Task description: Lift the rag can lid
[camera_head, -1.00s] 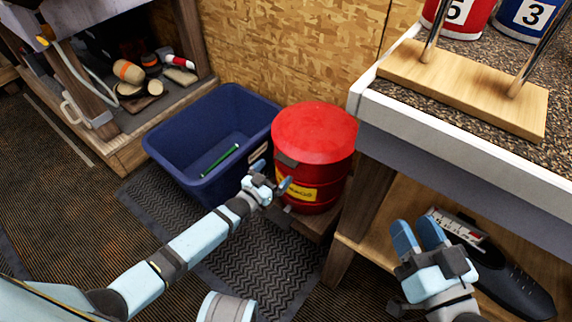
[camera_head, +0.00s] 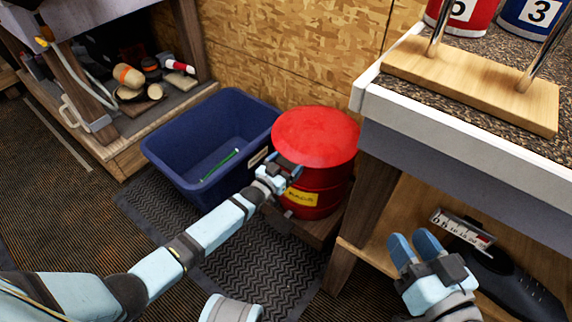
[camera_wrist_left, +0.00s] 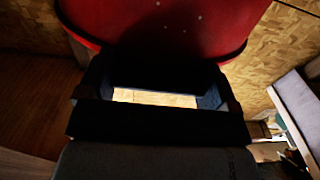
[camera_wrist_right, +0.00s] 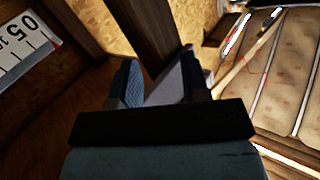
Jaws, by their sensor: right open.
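The rag can (camera_head: 318,190) is a red round bin with a yellow label on its front. Its red lid (camera_head: 317,135) sits level on top. My left gripper (camera_head: 283,166) is at the front edge of the lid, fingers apart on either side of where the lid's dark tab sits. The tab is mostly hidden by the fingers. In the left wrist view the red lid (camera_wrist_left: 165,20) spans the top, and a dark shape lies between the fingers; I cannot tell whether they grip it. My right gripper (camera_head: 414,249) is open and empty, beside the workbench shelf.
A blue bin (camera_head: 165,160) with a green stick inside stands left of the can. The workbench (camera_head: 460,150) rises close on the can's right. A black mat (camera_head: 255,265) lies on the floor in front. A putter-like black item and a scale (camera_head: 463,228) are on the shelf.

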